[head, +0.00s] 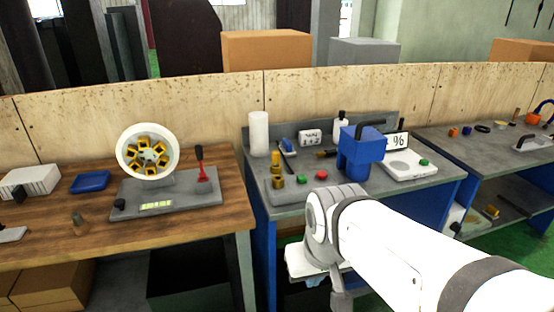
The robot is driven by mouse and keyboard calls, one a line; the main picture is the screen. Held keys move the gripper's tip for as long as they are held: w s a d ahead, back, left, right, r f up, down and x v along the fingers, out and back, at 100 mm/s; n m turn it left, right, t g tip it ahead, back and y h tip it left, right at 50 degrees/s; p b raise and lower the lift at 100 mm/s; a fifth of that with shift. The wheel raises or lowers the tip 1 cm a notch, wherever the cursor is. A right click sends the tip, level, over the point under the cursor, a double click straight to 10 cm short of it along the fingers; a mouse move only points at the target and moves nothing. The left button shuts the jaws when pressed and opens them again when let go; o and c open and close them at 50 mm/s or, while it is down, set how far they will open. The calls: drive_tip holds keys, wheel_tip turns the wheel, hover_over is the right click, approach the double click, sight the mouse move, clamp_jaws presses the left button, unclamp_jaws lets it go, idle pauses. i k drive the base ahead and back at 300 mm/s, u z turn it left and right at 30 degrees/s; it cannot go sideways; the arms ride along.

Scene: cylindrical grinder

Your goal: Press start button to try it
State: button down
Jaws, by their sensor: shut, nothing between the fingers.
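A green button (302,179) and a red button (321,174) sit near the front edge of the grey-topped bench (285,208). Another green button (424,162) is on a white device (408,165) farther right. I cannot tell from labels which button is the start button. My white and grey arm reaches in from the lower right, with its joint in front of the bench's front edge. I cannot make out my gripper's fingers.
Brass parts (277,182) and a white cylinder (258,133) stand on the grey bench's left side. A wooden bench (60,236) at left carries a round white-rimmed wheel device (148,151). Another grey bench (495,154) is at right. Wooden panels back the benches.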

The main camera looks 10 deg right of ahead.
sight(301, 178)
drive_tip(key=i, duration=0.9)
